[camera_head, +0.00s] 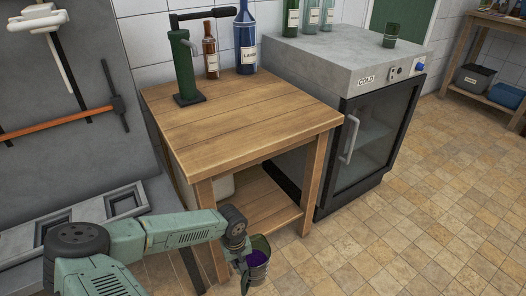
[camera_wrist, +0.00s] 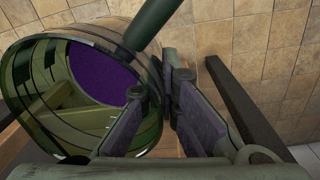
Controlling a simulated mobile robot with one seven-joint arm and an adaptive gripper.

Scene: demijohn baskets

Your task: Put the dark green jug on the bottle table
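A dark green jug (camera_head: 259,258) with purple inside hangs off the floor at my gripper (camera_head: 243,262), in front of the wooden table's near right legs. In the wrist view the jug (camera_wrist: 35,75) is see-through green, tilted, its open mouth showing the purple contents. My gripper's fingers (camera_wrist: 162,95) are close together at the jug's side; the exact grip spot is partly hidden. The wooden table (camera_head: 240,125) bears a brown bottle (camera_head: 210,52), a blue bottle (camera_head: 245,42) and a green lever device (camera_head: 185,65). The jug is below its top.
The middle and front of the tabletop are clear. A grey cooler (camera_head: 350,62) stands to the right, with bottles and a dark green cup (camera_head: 390,36) on top. A grey bench (camera_head: 75,222) lies at left. Tiled floor (camera_head: 410,225) is open at right. A shelf with bins (camera_head: 473,78) stands far right.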

